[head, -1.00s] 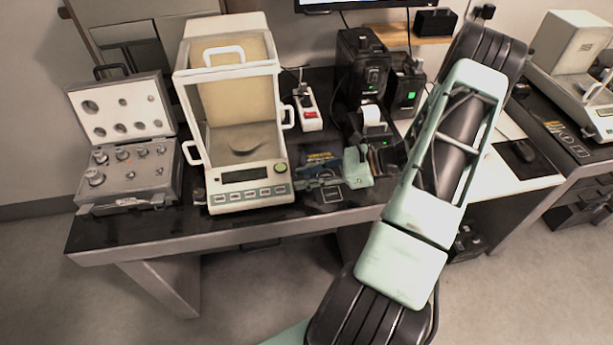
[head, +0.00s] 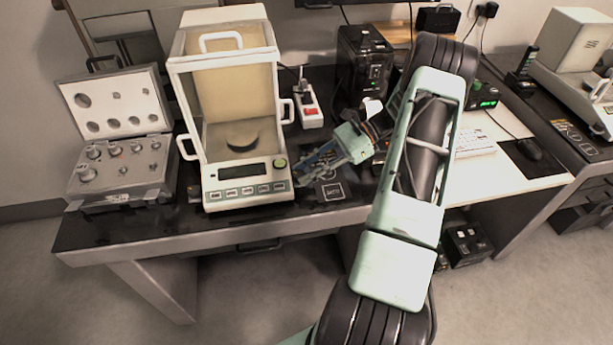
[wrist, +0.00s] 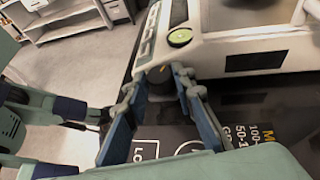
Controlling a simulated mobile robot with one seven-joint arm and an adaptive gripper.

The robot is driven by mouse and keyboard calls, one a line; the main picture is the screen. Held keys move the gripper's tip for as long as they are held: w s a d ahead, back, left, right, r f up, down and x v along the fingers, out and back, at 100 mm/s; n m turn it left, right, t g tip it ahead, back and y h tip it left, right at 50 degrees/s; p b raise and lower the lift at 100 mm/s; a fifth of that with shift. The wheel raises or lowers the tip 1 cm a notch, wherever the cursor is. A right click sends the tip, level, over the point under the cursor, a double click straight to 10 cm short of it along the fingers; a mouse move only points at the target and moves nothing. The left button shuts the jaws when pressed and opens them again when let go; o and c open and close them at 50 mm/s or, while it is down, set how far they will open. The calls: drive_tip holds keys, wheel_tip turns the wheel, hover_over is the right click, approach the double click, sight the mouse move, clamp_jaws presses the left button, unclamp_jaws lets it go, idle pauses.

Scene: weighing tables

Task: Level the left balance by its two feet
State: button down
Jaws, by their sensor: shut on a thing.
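The left balance (head: 243,172), white with a glass draft shield and a round pan, stands on the dark table at left. Its display (head: 242,171) is too small to read. My gripper (head: 303,176) is at its front right corner. In the wrist view the two blue-padded fingers (wrist: 163,88) are on either side of a dark round foot (wrist: 158,74) under that corner, shut on it. The front left foot (head: 194,195) shows small beneath the other corner. The green button (wrist: 180,37) is just above the gripped foot.
An open case of weights (head: 120,165) stands left of the balance. A black device (head: 362,65) stands at the back. Printed dark mats lie under the fingers. A second balance (head: 592,95) is far right.

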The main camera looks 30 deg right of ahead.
idle(0.3)
drive_tip(key=c, duration=1.6)
unclamp_jaws()
wheel_tip(320, 180, up, 10)
drive_tip(key=shift+r, duration=0.1)
